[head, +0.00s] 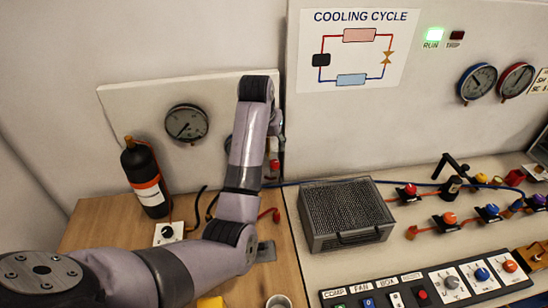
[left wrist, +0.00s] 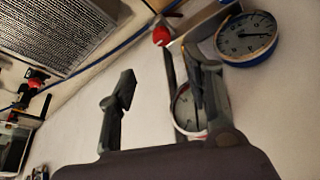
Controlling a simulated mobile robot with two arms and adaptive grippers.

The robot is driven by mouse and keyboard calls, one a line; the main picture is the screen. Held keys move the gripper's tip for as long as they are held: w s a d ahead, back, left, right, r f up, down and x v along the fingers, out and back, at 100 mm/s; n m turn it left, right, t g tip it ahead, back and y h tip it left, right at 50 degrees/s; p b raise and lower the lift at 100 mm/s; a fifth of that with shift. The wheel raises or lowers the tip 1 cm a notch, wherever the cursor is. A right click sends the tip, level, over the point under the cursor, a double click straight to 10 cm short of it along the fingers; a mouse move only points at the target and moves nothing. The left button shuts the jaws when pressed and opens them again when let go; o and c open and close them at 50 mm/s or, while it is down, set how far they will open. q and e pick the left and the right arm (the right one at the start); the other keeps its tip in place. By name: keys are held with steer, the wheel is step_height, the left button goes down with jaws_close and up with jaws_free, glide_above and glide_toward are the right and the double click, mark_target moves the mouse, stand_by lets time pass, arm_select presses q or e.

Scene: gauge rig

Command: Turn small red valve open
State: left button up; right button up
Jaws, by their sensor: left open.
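A small red valve knob (left wrist: 161,36) shows in the left wrist view, beyond the fingertips and beside a blue line. In the head view a small red part (head: 275,166) shows just right of my left arm, probably the same valve. My left gripper (left wrist: 160,80) is open, with its two dark fingers apart and nothing between them. The knob lies past the gap, apart from the fingers as far as I can tell. In the head view my arm hides most of the gripper. My right gripper is in neither view.
A grilled box (head: 345,212) stands right of the arm. A black bottle (head: 146,178) stands left. Several coloured valves (head: 450,218) line the right bench.

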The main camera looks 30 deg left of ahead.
mark_target(275, 162)
arm_select(q)
steer(key=p+x, duration=0.2)
steer(key=x, duration=0.8)
steer(key=shift+a+f, duration=0.2)
steer(key=shift+f, duration=0.05)
steer(key=shift+x, duration=1.15)
steer(key=shift+r, duration=0.1)
steer(key=c, duration=0.4)
jaws_close()
